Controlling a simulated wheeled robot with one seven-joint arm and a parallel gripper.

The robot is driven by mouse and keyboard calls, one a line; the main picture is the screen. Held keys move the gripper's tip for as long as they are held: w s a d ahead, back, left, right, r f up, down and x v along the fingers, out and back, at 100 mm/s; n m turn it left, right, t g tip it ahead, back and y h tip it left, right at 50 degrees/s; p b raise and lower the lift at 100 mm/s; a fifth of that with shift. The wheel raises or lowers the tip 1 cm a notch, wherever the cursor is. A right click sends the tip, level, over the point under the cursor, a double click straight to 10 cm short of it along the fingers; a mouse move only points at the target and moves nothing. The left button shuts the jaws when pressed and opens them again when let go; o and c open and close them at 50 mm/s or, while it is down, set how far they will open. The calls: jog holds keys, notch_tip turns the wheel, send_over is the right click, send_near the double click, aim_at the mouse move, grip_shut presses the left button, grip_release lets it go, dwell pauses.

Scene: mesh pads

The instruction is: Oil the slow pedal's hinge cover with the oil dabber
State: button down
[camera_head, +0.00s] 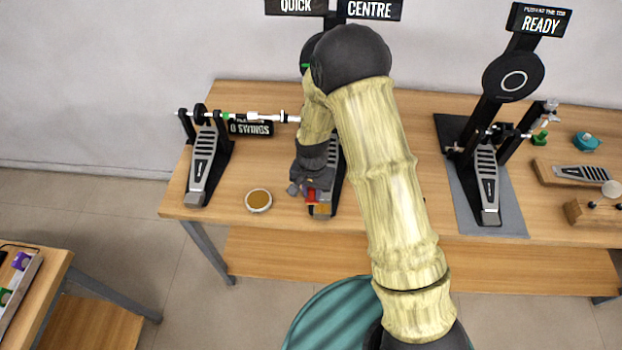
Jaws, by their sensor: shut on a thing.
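My gripper (311,184) points down at the front of the middle pedal (337,185). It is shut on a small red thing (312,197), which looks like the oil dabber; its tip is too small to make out. I cannot tell whether it touches the pedal. My arm hides much of this pedal. A left pedal (202,160) stands near the table's left edge, linked by a silver shaft (250,117) towards the middle one. A right pedal (487,180) stands under a READY sign (541,23). No readable label says which pedal is slow, and no hinge cover is clear.
A round tin with a tan top (258,201) stands left of my gripper on the wooden table (410,125). A black sign (250,128) lies behind it. A loose footboard (580,173), a teal item (585,141) and a green item (540,138) are at the right.

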jog(key=shift+r+p, duration=1.2)
jog(key=shift+r, duration=0.9)
jog(key=shift+w+f, duration=0.1)
jog(key=shift+w, duration=0.05)
jog(key=shift+s, duration=0.2)
